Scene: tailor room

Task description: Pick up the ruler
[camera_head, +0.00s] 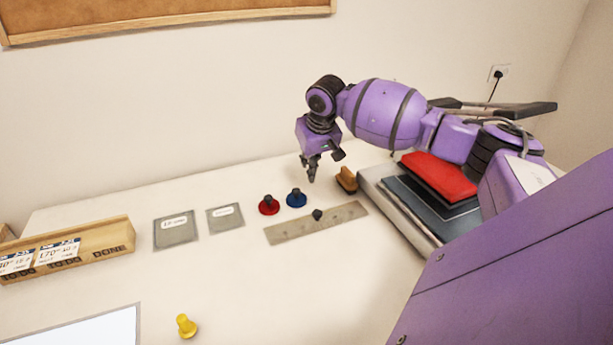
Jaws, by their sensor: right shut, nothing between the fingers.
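The ruler (288,232) is a flat, grey-beige strip lying on the white table, slanting up to the right. A small dark knob (317,214) stands up from its middle. My right gripper (312,178) is above the table, behind the ruler, pointing down. Its fingers are shut and empty, apart from the ruler and its knob. My left gripper is not in view.
A red-based (268,207) and a blue-based knobbed piece (297,199) stand behind the ruler. A brown wooden block (346,180) and a grey case with a red pad (438,174) are right. Grey cards (176,230), a wooden tray (105,243) and a yellow pin (186,326) are left.

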